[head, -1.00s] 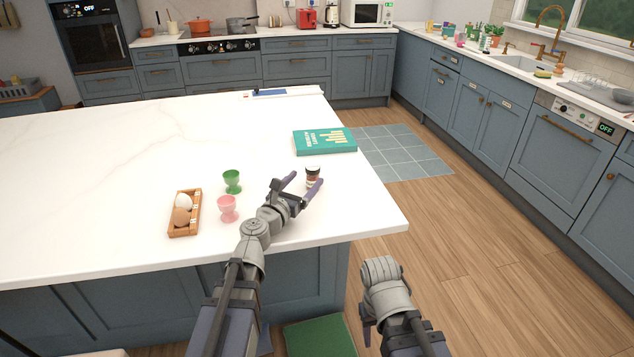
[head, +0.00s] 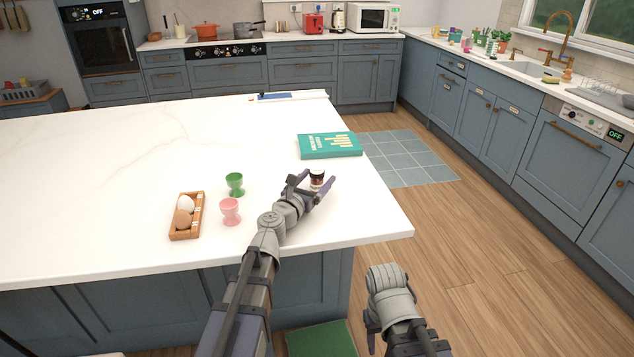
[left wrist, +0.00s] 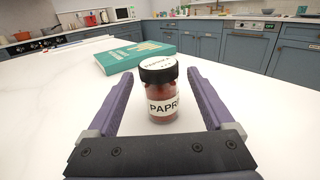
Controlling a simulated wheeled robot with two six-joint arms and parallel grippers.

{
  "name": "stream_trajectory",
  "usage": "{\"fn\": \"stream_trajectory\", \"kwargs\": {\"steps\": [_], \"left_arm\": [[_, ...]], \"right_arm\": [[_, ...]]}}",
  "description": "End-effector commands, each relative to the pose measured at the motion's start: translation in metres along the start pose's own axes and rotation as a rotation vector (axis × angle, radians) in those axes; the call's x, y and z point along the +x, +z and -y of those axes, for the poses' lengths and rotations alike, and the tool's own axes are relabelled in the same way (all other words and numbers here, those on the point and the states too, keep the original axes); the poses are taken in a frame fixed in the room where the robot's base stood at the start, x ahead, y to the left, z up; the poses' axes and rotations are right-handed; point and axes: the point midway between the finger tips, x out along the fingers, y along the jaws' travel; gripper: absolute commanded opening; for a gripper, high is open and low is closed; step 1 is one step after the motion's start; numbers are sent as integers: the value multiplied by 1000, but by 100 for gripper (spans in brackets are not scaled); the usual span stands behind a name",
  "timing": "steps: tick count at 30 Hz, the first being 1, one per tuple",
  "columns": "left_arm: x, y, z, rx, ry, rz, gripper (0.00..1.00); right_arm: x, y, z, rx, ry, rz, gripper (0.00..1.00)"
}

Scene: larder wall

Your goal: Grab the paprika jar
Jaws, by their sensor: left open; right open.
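The paprika jar (head: 317,178) stands upright on the white island top near its right side. In the left wrist view the jar (left wrist: 161,90) has a dark lid with a white top label, red contents and a white label reading "PAPR". My left gripper (head: 314,186) is open, with its two purple fingers (left wrist: 160,92) on either side of the jar. Gaps show between the jar and both fingers. In the head view the gripper hides part of the jar. My right gripper (head: 372,335) is low beside the island, away from the jar; its fingers are mostly hidden.
A teal book (head: 330,146) lies beyond the jar. A green egg cup (head: 235,184), a pink egg cup (head: 231,211) and a wooden egg tray (head: 187,232) are to the left. The island's right edge is close to the jar. The left side of the top is clear.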

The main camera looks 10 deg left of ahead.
Motion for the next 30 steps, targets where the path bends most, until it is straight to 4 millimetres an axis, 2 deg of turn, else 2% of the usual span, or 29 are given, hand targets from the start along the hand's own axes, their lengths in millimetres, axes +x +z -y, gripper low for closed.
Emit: {"fn": "stream_trajectory", "kwargs": {"steps": [1,6,14,30], "left_arm": [[12,0,-1,0,-1,0,86],[34,0,0,0,-1,0,86],[35,0,0,0,0,0,85],[35,0,0,0,0,0,24]], "right_arm": [[0,0,0,0,0,0,50],[0,0,0,0,0,0,50],[0,0,0,0,0,0,50],[0,0,0,0,0,0,50]]}}
